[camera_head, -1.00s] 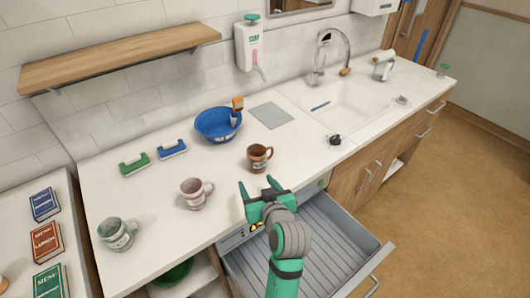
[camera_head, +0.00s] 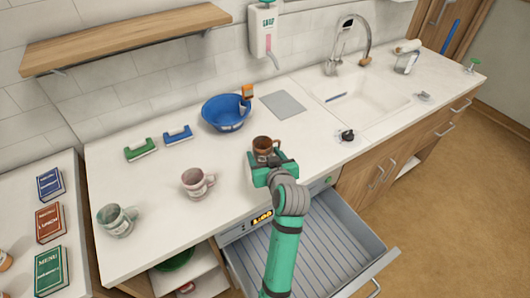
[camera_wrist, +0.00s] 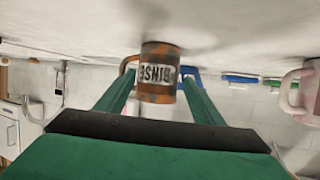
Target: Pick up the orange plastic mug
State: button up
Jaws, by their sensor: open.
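A brown-and-orange mottled mug (camera_head: 264,145) stands upright near the front of the counter, right of the pinkish mug. In the wrist view, which is upside down, the mug (camera_wrist: 159,53) bears a white label with dark letters, and its handle is at the left. My gripper (camera_head: 270,165) is open and low at the counter, right at the mug. In the wrist view its green fingers (camera_wrist: 158,85) show one on each side of the mug; I cannot tell how far they reach around it. My gripper hides the mug's lower part in the head view.
A pinkish mug (camera_head: 194,183) and a grey-green mug (camera_head: 114,221) stand to the left. A blue bowl (camera_head: 222,115) with an orange-handled brush is behind. An open drawer (camera_head: 330,243) juts out below. An orange item (camera_head: 5,261) is cut off at the left edge.

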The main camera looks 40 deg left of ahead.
aim_at(260, 146)
jog(key=x, duration=0.4)
jog(key=shift+w+f, duration=0.1)
jog(key=shift+w, duration=0.15)
jog(key=c, duration=0.8)
